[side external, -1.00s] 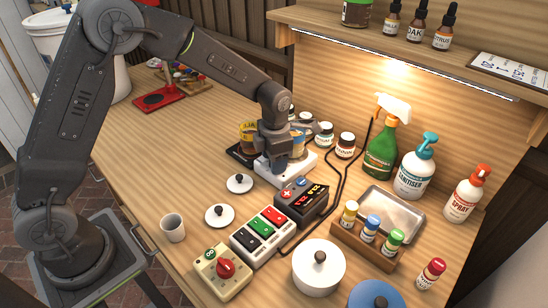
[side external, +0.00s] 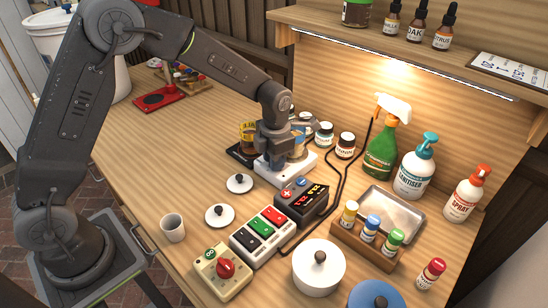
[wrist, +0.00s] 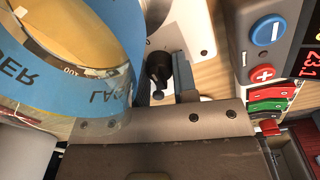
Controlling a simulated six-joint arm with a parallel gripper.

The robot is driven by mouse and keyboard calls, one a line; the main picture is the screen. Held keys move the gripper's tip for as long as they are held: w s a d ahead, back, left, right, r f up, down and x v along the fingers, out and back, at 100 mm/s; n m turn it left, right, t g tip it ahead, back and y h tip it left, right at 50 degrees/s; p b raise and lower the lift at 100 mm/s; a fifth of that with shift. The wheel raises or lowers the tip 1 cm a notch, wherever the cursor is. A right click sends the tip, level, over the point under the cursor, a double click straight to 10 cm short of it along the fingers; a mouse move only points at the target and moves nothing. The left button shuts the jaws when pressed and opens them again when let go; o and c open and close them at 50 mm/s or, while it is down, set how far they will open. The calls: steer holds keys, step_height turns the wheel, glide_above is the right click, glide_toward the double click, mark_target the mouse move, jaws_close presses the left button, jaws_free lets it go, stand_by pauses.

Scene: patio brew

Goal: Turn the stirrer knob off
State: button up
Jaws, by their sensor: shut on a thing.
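The stirrer is a white flat unit (side external: 303,168) on the bench in the side view, with a blue-labelled vessel (side external: 299,149) standing on it. In the wrist view, the black stirrer knob (wrist: 157,68) sits on the white face (wrist: 195,25) next to the vessel's blue label (wrist: 85,75). My gripper (side external: 268,161) is down at the near side of the stirrer. In the wrist view, my gripper (wrist: 164,80) is shut on the knob, with a finger at its right. The vessel hides much of the left side. The knob's pointer setting cannot be read.
A dark controller (side external: 302,202) with a red display is close on the near side. A switch box (side external: 262,236) and a cream timer with red knob (side external: 222,274) stand nearer. Small jars (side external: 345,146) and a green spray bottle (side external: 381,148) are to the right.

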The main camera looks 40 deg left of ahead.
steer(key=o, duration=0.9)
steer(key=shift+r, duration=0.15)
steer(key=r, duration=1.3)
steer(key=shift+s+d+r, duration=0.1)
steer(key=shift+d+r, duration=0.2)
